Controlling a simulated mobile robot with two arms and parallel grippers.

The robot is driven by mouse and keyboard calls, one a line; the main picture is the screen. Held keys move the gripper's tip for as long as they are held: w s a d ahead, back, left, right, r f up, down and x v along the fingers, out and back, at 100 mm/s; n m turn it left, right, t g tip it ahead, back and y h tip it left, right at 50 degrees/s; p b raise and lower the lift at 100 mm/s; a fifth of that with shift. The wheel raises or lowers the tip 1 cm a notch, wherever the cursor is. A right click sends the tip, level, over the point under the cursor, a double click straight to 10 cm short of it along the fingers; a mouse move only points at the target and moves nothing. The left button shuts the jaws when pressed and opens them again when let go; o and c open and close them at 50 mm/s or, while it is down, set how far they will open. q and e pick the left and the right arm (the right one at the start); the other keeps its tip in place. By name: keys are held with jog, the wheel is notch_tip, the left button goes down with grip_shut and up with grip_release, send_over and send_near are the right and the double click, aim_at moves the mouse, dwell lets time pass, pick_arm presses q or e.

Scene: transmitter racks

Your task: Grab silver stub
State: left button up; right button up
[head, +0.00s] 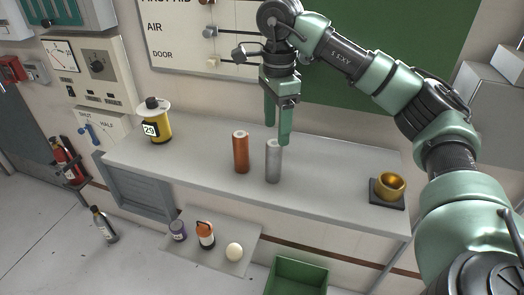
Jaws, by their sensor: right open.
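The silver stub (273,163), a small upright cylinder, stands on the grey shelf (330,187). My right gripper (277,132) is open and points down, with its green fingers at the top of the stub. One finger overlaps the stub's upper right edge in the picture; I cannot tell whether it touches. A copper-coloured cylinder (241,154) stands upright just left of the silver stub. My left gripper is not in view.
A yellow spool-like container (156,122) stands at the shelf's left end. A gold cup on a dark base (390,186) is at the right end. Below are a low board with small items (240,262) and a green bin (297,277). Wall panels stand behind.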

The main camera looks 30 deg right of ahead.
aim_at(274, 143)
jog(key=f, duration=0.1)
jog(key=s+f+p, duration=0.1)
jog(key=f, duration=0.1)
jog(key=shift+s+a+f+p, duration=0.1)
jog(key=shift+s+a+p, duration=0.15)
jog(key=shift+p, duration=0.15)
jog(key=f, duration=0.1)
jog(key=w+f, duration=0.1)
jog(key=shift+a+f+p, duration=0.15)
jog(key=shift+f+p, duration=0.2)
jog(key=shift+f, duration=0.5)
jog(key=shift+c, duration=0.3)
jog(key=c, duration=1)
grip_shut()
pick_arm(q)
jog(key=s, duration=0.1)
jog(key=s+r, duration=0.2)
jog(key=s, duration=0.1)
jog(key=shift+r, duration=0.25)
